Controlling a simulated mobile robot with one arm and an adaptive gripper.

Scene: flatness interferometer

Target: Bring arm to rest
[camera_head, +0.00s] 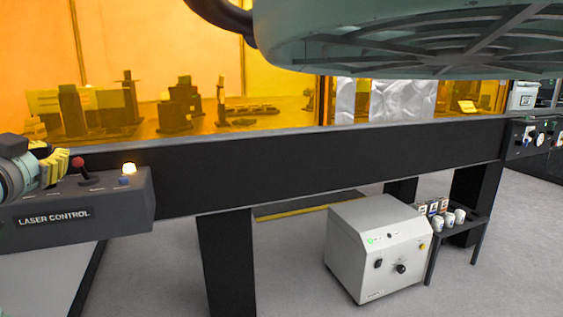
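My gripper (50,167) shows at the left edge, beside and partly in front of the laser control box (100,207). Its yellow ribbed part is visible next to a teal and dark arm link. Its fingertips are not clear, so I cannot tell whether it is open or shut. The box carries a red-knobbed lever (79,165) to the right of the gripper and a glowing lamp (128,169) with a blue base. I cannot tell whether the gripper touches the box.
A black-framed table (330,157) with amber panels (290,40) spans the view. Optical parts stand behind the panels. A large pale green round body (400,35) hangs overhead. A grey power unit (375,250) and a small rack with white cups (448,219) stand on the floor.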

